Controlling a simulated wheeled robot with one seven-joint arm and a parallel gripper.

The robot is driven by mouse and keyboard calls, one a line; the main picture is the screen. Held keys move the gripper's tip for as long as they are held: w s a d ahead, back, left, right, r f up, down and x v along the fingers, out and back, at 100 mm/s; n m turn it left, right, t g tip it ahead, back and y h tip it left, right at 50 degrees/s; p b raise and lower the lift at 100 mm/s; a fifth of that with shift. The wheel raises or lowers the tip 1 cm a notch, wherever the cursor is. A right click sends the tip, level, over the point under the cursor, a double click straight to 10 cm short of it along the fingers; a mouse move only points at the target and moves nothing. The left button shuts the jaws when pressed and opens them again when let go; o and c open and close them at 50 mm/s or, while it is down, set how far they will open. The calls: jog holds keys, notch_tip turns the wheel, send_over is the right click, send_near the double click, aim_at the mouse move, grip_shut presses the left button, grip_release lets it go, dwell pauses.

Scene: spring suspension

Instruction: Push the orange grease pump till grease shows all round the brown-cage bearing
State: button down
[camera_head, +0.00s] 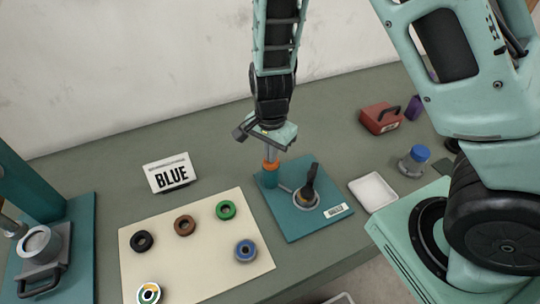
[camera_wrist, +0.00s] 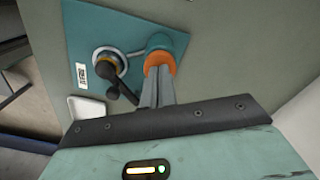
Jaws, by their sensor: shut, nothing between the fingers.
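The orange grease pump (camera_head: 271,166) stands on a teal post at the back left of the teal grease plate (camera_head: 325,225). My gripper (camera_head: 271,155) points down with its fingers shut and empty, its tips at the orange pump top; the wrist view also shows the orange pump (camera_wrist: 160,60). I cannot tell whether they press on it. A round seat (camera_head: 305,200) in front of the pump has a black lever arm over it and a brownish centre, partly hidden; no grease ring can be made out. A brown ring-shaped bearing (camera_head: 185,226) lies on the cream mat.
The cream mat (camera_head: 200,265) also bears black, green, blue and multicoloured rings. A white card (camera_head: 171,173) reading BLUE stands behind it. A white tray (camera_head: 372,192), blue-capped jar (camera_head: 415,160) and red box (camera_head: 380,118) are right of the plate. A teal press stands far left.

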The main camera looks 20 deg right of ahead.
notch_tip(320, 180, up, 8)
jog(key=p, duration=0.8)
jog(key=shift+r, duration=0.25)
jog(key=s+a+r+n+y+b, duration=0.2)
jog(key=s+a+r+n+b, duration=0.1)
jog(key=s+a+n+b, duration=0.6)
jog(key=s+d+n+h+b, duration=0.1)
jog(key=s+n+b, duration=0.3)
jog(key=s+n, duration=0.6)
jog(key=shift+s+d+r+n, duration=0.45)
jog(key=shift+s+d, duration=0.1)
jog(key=shift+d, duration=0.3)
